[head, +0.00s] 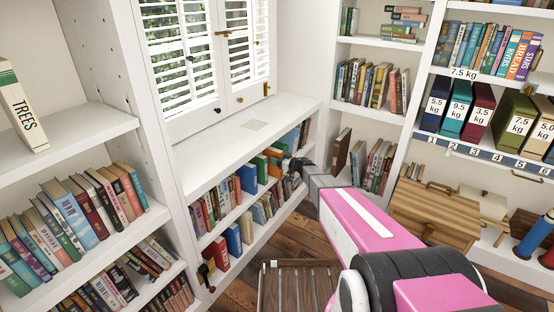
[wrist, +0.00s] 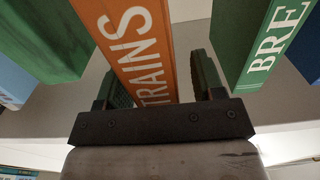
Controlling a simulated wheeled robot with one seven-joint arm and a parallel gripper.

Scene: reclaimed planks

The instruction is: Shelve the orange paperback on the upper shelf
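The orange paperback (wrist: 150,50), lettered TRAINS on its spine, stands in a row of books in the wrist view. My gripper (wrist: 163,88) is open, with one dark finger on each side of the spine's near end. A gap shows between the book and the right finger; whether the left finger touches it I cannot tell. In the head view my gripper (head: 297,166) reaches into the upper row of the low bookcase (head: 251,198) under the window. I cannot clearly make out the orange book there. An upper shelf (head: 78,138) at the left holds a cream book lettered TREES (head: 20,108).
Green books (wrist: 265,45) stand on either side of the orange one, with gaps between. The left unit's lower shelf (head: 120,232) is packed with books. A slatted wooden seat (head: 295,288) stands on the floor. Shelves with labelled binders (head: 478,115) are at right.

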